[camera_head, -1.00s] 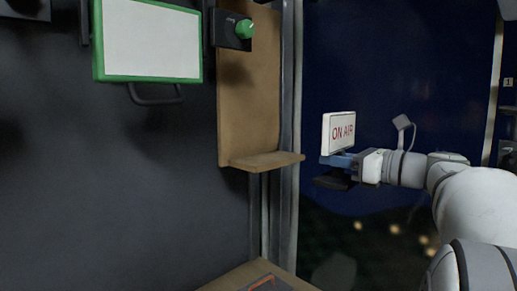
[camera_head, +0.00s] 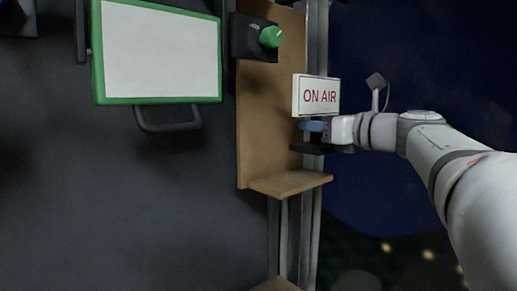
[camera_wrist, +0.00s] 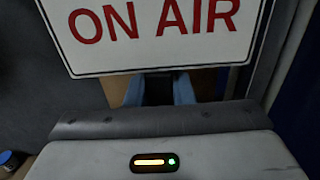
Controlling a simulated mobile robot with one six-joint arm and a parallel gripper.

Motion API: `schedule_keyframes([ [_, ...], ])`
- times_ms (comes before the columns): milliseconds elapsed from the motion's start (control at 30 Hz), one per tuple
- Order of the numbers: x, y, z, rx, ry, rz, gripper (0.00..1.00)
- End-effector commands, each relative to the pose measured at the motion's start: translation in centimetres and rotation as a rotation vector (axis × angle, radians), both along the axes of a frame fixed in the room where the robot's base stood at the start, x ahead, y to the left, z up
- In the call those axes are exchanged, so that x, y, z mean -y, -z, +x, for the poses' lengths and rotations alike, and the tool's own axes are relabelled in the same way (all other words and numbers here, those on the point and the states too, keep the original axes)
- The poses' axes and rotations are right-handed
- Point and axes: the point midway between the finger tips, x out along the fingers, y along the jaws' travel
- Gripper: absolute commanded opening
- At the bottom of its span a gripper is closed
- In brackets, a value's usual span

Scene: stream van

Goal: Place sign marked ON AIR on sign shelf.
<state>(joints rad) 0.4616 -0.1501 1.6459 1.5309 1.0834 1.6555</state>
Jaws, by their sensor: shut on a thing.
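The white sign with red ON AIR letters (camera_head: 320,96) is upright in my gripper (camera_head: 312,134), which is shut on its lower part. In the wrist view the sign (camera_wrist: 160,52) fills the top, with the blue fingers (camera_wrist: 160,90) below its lower edge. The sign shelf (camera_head: 290,182) is a small wooden ledge at the foot of a tall wooden back board (camera_head: 262,120). The sign is above the shelf's right part in the head view, apart from it, with a clear gap below the gripper. The shelf's top looks bare.
A green-framed white panel (camera_head: 160,52) with a dark handle (camera_head: 168,118) hangs on the dark wall at left. A dark box with a green knob (camera_head: 270,37) sits on the upper back board. Metal posts (camera_head: 314,225) run beside and below the shelf.

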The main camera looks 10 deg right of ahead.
Motion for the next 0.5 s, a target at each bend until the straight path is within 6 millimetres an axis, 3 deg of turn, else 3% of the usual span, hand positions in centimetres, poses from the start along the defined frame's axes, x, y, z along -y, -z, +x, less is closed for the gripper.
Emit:
schedule_keyframes([
  [267, -3.8, -0.2, 4.9, -0.001, -0.006, 0.001, 0.0],
  [500, -3.7, 2.8, 4.9, -0.001, -0.002, 0.001, 0.0],
])
